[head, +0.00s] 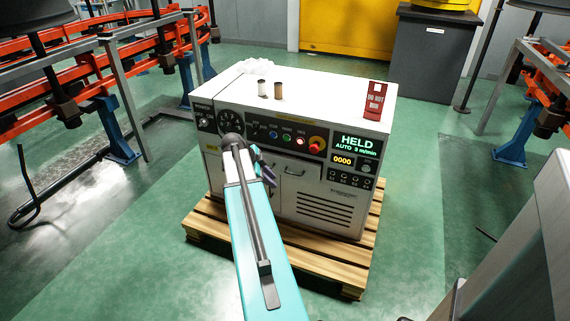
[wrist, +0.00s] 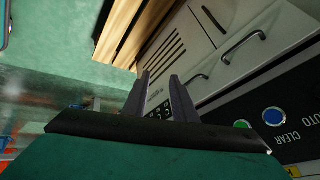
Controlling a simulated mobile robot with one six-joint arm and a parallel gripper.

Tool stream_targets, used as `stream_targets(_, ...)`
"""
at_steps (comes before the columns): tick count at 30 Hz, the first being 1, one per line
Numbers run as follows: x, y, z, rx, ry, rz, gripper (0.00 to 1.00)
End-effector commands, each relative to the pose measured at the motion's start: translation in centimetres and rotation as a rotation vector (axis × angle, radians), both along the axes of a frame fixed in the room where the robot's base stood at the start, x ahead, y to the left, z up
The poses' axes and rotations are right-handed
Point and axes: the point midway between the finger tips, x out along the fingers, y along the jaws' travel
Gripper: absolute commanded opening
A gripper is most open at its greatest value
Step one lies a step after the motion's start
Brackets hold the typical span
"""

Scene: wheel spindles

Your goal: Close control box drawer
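The white control box (head: 350,205) stands on a wooden pallet, its lit display reading HELD. Below its button panel, a drawer front with a bar handle (head: 294,171) shows just right of my arm. How far the drawer stands out, I cannot tell. My gripper (head: 266,172) is in front of the box's left half, mostly hidden by my arm in the head view. In the wrist view my gripper (wrist: 160,77) has its two fingers apart with nothing between them.
The wooden pallet (head: 320,272) sticks out below the box. Two small cylinders (head: 278,90) and a red DO NOT sign (head: 376,100) stand on the box top. Orange rails (head: 95,75) stand at the left. Green floor (head: 420,230) is clear right of the box.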

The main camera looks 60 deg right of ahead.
Motion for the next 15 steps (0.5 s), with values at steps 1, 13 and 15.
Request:
stream_targets(1,0.8,2.1,-1.8,0.037,0.028,0.069,0.25)
stream_targets(13,4.9,18.3,-14.4,0.323,0.247,0.680,0.25)
stream_targets(15,5.0,21.2,-16.4,0.370,0.282,0.786,0.25)
